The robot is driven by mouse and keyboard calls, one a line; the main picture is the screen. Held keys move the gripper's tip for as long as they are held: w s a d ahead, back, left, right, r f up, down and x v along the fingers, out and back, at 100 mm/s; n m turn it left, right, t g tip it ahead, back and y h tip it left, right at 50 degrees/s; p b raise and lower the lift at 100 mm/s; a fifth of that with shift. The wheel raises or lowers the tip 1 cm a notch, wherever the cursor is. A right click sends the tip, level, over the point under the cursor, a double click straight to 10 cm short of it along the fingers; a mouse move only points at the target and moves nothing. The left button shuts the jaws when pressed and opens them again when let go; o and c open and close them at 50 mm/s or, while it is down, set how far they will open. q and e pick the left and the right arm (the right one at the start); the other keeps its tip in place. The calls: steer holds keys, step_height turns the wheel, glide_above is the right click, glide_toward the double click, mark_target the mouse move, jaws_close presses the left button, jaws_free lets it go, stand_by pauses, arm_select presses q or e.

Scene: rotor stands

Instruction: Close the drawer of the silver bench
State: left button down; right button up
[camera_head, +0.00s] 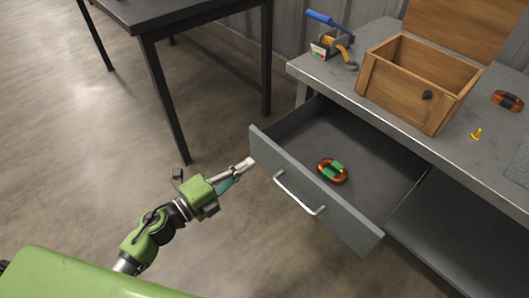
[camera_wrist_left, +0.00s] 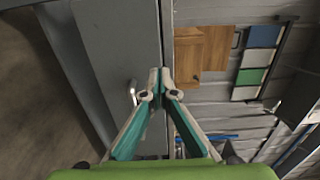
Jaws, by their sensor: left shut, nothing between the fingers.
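The drawer (camera_head: 312,196) of the silver bench (camera_head: 389,93) is pulled well out, with its grey front panel and a light bar handle (camera_head: 299,194) facing me. A ring-shaped coil (camera_head: 332,171) in copper and green lies inside the drawer. My left gripper (camera_head: 249,163) is shut and empty, with its tips at the left end of the drawer front, near its top edge. I cannot tell whether they touch. In the left wrist view the shut fingertips (camera_wrist_left: 160,75) are in front of the drawer's grey front (camera_wrist_left: 115,45), with the handle (camera_wrist_left: 131,91) beside them. My right gripper is not in view.
On the bench top stand an open wooden box (camera_head: 420,80) and a blue-handled tool (camera_head: 330,35). Another coil (camera_head: 507,101) and a small yellow piece (camera_head: 476,134) lie there too. A dark table (camera_head: 190,15) stands behind on the left. The floor left of the drawer is clear.

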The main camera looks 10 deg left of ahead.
mark_target(273, 148)
arm_select(q)
steer(key=x, duration=0.6)
steer(key=shift+w+d, duration=0.2)
steer(key=shift+w, duration=0.05)
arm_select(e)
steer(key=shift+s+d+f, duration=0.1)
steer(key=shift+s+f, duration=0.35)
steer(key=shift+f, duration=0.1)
